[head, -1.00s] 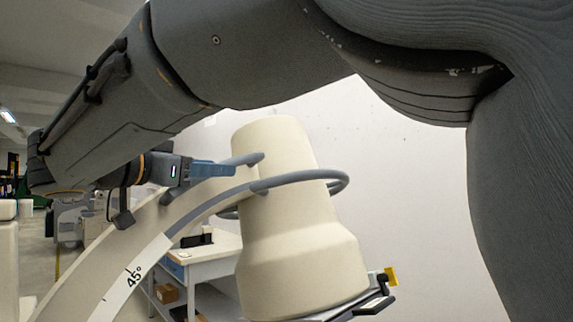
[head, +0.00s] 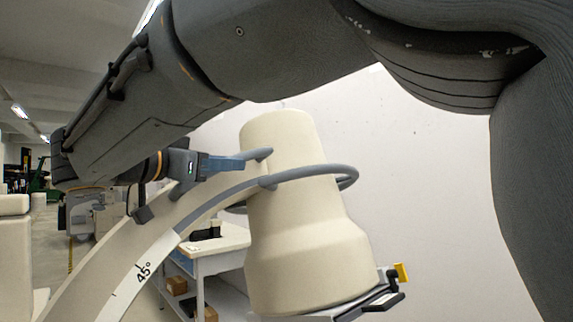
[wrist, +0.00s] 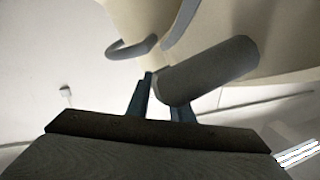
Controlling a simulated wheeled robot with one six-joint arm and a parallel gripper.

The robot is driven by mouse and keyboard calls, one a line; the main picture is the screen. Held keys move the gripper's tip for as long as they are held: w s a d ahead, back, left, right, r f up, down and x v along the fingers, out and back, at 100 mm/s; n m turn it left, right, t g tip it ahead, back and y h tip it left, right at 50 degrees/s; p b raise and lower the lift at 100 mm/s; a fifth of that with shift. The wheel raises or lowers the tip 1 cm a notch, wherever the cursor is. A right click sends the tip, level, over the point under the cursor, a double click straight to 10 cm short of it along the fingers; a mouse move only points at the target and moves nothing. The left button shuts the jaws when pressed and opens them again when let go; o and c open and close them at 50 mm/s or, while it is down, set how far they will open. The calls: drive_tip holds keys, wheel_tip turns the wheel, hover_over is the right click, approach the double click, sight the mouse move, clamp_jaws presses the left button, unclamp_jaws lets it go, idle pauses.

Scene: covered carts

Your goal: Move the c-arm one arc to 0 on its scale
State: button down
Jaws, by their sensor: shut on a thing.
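The C-arm's cream arc (head: 172,238) rises from lower left, with a white scale strip (head: 134,283) showing 45° and tick marks. No 0 mark or pointer is visible. At its upper end is a cream tapered head (head: 300,240), slightly tilted, with a grey ring handle (head: 335,169) around it. My gripper (head: 240,165) is at the upper left of the head, its blue fingers by the grey handle. In the wrist view, my gripper (wrist: 160,108) is shut on a thick grey bar (wrist: 212,68); a thinner grey loop (wrist: 130,49) lies beyond.
A white table (head: 222,243) with a dark item and boxes below stands behind the arc. A flat dark part with a yellow tab (head: 402,272) sticks out below the head. A white wall (head: 425,190) fills the right. Grey equipment (head: 95,215) stands far left.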

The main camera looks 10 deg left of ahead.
drive_tip(key=shift+s+a+f+b, duration=0.15)
drive_tip(key=shift+f+b, duration=0.1)
drive_tip(key=shift+b, duration=0.55)
drive_tip(key=shift+s+a+f+b, duration=0.1)
drive_tip(key=shift+s+a+b, duration=0.3)
drive_tip(key=shift+b, duration=0.8)
drive_tip(key=shift+s+d, duration=0.1)
drive_tip(key=shift+d, duration=0.05)
drive_tip(key=c, duration=1.6)
unclamp_jaws()
drive_tip(key=shift+s, duration=0.1)
